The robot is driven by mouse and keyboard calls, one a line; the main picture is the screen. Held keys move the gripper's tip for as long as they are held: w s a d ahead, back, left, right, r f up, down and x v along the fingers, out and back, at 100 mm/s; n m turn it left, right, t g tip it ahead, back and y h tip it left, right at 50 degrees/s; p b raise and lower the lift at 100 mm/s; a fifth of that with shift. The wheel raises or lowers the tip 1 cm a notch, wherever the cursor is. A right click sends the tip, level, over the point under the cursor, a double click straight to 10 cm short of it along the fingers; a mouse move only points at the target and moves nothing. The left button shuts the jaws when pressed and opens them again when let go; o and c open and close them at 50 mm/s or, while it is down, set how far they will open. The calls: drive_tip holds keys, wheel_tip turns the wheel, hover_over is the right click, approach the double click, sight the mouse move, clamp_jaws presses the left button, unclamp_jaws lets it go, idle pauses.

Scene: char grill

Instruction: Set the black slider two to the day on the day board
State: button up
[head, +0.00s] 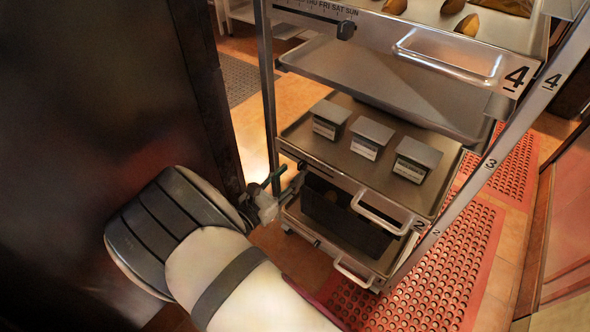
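A day board (300,6) runs along the front edge of the top tray marked 4, with THU FRI SAT SUN readable and its left end cut off. A black slider (346,30) sits on that edge, below SAT and SUN. On the tray marked 2, a small dark piece (301,165) shows at the left of its front edge; I cannot tell if it is slider two. My gripper (276,184) is at the rack's left post, close to the left front of tray 2. My wrist partly hides it, and its finger opening and any contact are unclear.
Tray 2 (440,187) holds three grey labelled boxes (370,140) and has a front handle (380,214). A bare tray (390,82) is above it, a dark bin (345,213) below. A dark panel (90,90) stands close left of my arm. Red mats (440,265) cover floor at right.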

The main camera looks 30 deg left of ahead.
drive_tip(key=shift+s+a, duration=0.15)
drive_tip(key=shift+s, duration=1.8)
